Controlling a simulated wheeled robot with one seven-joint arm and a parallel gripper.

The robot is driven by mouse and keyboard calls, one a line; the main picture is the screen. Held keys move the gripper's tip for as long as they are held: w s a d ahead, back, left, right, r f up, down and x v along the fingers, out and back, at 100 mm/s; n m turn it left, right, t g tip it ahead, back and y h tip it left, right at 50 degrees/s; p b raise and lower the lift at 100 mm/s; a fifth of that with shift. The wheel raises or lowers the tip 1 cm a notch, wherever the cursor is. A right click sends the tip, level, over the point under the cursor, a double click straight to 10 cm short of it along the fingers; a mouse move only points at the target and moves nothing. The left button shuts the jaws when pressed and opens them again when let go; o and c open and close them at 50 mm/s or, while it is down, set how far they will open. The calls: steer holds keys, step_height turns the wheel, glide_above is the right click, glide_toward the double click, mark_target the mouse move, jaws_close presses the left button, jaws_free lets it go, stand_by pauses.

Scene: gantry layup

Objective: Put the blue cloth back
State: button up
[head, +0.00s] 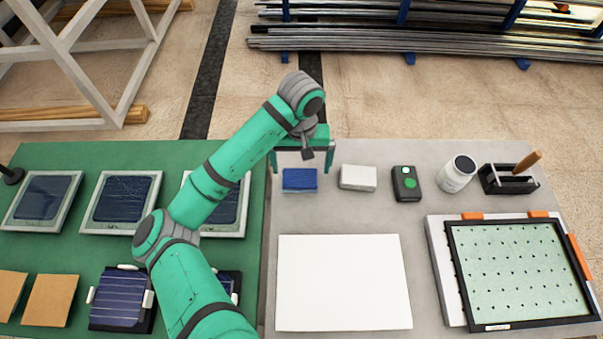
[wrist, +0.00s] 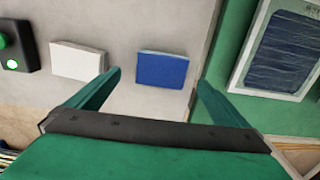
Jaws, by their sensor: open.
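The blue cloth (head: 299,180) lies folded on the grey table top, near its back left edge. In the wrist view the blue cloth (wrist: 162,69) shows ahead of the fingers, between their lines. My gripper (head: 302,162) is open and empty, above and just behind the cloth in the head view. My gripper's two green fingers (wrist: 158,92) are spread wide in the wrist view. Contact between fingers and cloth does not show. A white folded cloth or block (head: 358,178) lies to the right of the blue cloth.
A black device with green buttons (head: 406,184), a white jar (head: 456,174) and a black holder (head: 508,180) stand further right. A white sheet (head: 343,283) lies in front; a perforated framed panel (head: 520,270) is at right. Framed dark panels (head: 121,202) lie on the green surface.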

mark_target(302, 179)
steer(key=shift+r, duration=2.4)
steer(key=shift+d, duration=0.1)
